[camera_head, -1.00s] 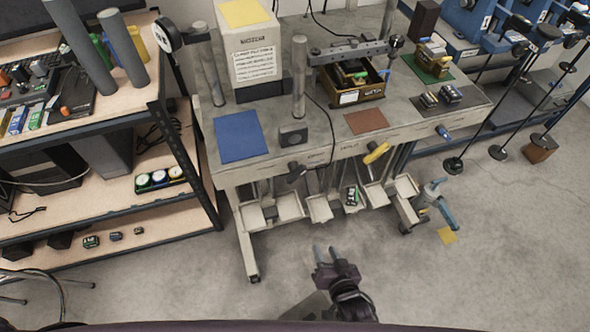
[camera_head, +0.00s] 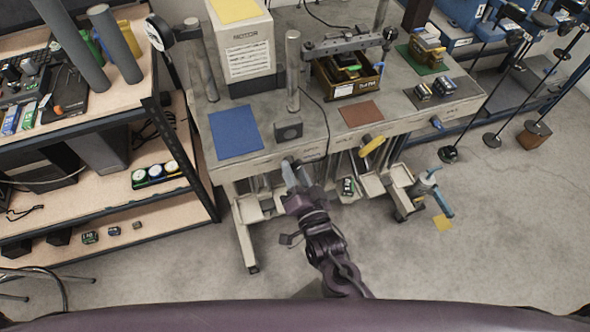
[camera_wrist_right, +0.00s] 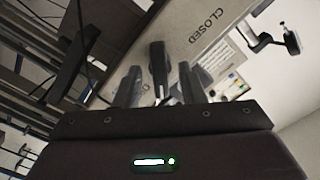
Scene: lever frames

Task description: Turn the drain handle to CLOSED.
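A black handle (camera_wrist_right: 158,66) shows in the right wrist view between my right gripper's two fingers (camera_wrist_right: 159,88), with a gap on each side. The word CLOSED (camera_wrist_right: 207,20) is printed on the pale panel beside it. I cannot read a drain label. In the head view my right gripper (camera_head: 295,174) is at the bench's front edge, below the blue mat, and covers the black handle there. Its fingers are open; contact with the handle cannot be told. My left gripper is not in view.
The bench (camera_head: 265,163) also carries a yellow handle (camera_head: 372,145) and a blue handle (camera_head: 437,123) along its front. Pale trays (camera_head: 370,184) sit underneath. A shelf unit (camera_head: 150,196) stands at the left.

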